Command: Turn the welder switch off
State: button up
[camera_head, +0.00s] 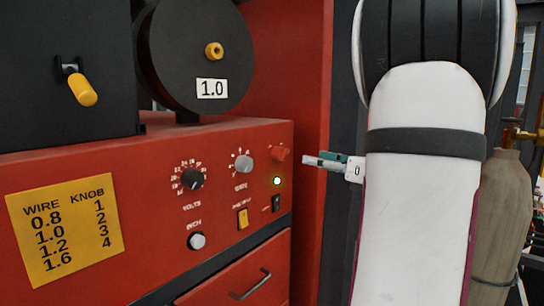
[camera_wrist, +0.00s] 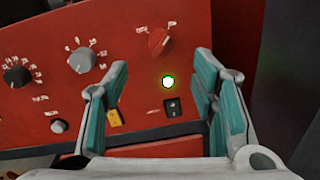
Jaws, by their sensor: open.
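The red welder panel (camera_head: 130,160) fills the left of the head view. In the wrist view the rocker switch (camera_wrist: 172,107) and the glowing lamp (camera_wrist: 168,82) show between my fingers. A red rotary knob (camera_wrist: 158,40) is above them. A yellow switch (camera_head: 243,217) is left of the rocker. My gripper (camera_wrist: 162,72) is open and empty, with its teal fingers pointing at the panel. In the head view my gripper (camera_head: 322,161) is right of the panel, apart from it.
Grey and black knobs (camera_head: 193,178) and a yellow wire chart (camera_head: 65,230) are on the panel's left. A drawer handle (camera_head: 250,285) sticks out below. A black wire spool (camera_head: 190,50) stands above. A gas cylinder (camera_head: 502,215) stands at right.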

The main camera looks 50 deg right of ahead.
aim_at(286, 154)
jog(key=w+p, duration=0.1)
jog(key=w, duration=1)
jog(key=shift+w+a, duration=0.1)
jog(key=c, duration=1.1)
